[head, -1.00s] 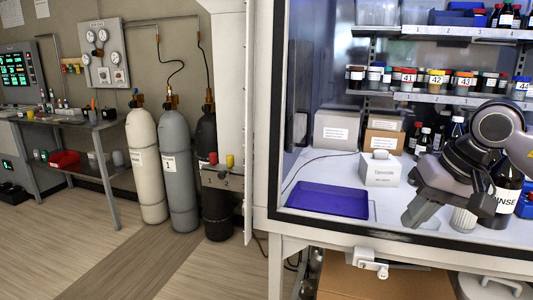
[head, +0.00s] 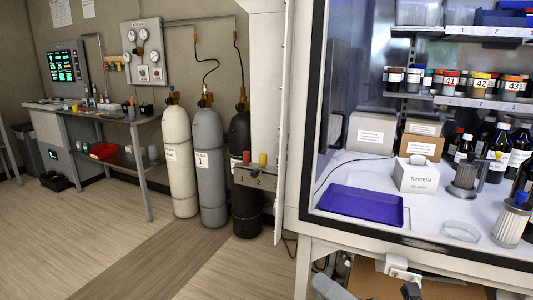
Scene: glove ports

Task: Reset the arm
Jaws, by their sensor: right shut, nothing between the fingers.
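My left gripper is not in view.
Inside stand a blue tray (head: 360,203), a white tissue box (head: 416,175), a glass dish (head: 461,231) and several bottles. Gas cylinders (head: 209,165) stand left; open floor lies before them.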

